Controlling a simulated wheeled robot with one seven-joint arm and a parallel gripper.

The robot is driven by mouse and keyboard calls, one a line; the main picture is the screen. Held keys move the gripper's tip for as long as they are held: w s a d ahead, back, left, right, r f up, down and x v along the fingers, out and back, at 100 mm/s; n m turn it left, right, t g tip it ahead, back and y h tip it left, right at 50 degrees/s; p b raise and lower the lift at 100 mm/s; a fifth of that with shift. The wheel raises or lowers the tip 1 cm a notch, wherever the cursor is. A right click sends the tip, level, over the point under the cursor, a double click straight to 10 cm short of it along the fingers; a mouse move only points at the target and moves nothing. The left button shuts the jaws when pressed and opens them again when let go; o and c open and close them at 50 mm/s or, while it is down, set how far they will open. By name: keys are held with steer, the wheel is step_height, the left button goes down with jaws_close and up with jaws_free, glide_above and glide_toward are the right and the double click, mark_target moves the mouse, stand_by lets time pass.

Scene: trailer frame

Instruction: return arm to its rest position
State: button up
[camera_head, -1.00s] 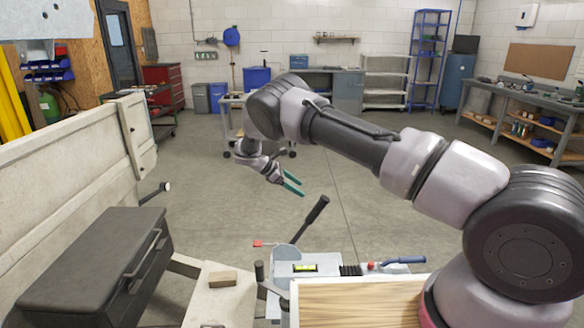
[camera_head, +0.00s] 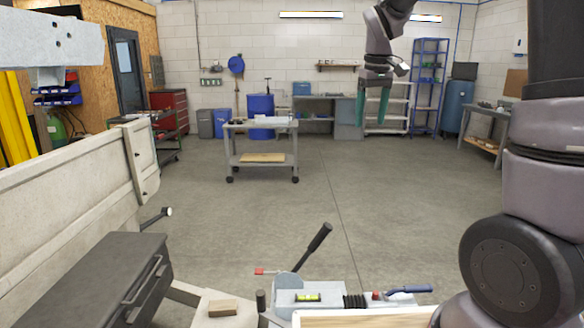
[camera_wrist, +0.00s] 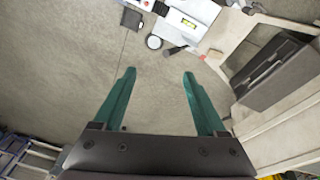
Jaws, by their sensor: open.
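My gripper (camera_head: 371,108) is raised at the upper right of the head view, with its green fingers pointing down. In the wrist view my gripper (camera_wrist: 158,76) shows two green fingers spread apart. Nothing is between them but the floor far below. The upper part of my arm runs out of the top of the head view, so its full pose is hidden.
The trailer hitch (camera_head: 320,297) with its black lever is at the bottom centre. A dark toolbox (camera_head: 75,285) stands at lower left, beside the trailer's side panel (camera_head: 75,180). A grey cart (camera_head: 261,157) stands further back. The middle floor (camera_head: 400,210) is clear.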

steer(key=s+d+r+m+t, duration=0.1)
steer(key=s+m, duration=0.1)
steer(key=s, duration=0.5)
steer(key=s+d+r+m+t+y, duration=0.1)
steer(key=s+r+m+t, duration=0.1)
steer(key=s, duration=0.6)
steer(key=s+d+r+m+t+y, duration=0.1)
steer(key=s+m, duration=0.3)
steer(key=s, duration=0.4)
steer(key=shift+s+d+r+t, duration=0.15)
steer(key=shift+d+r+t, duration=0.25)
steer(key=shift+r+t, duration=0.25)
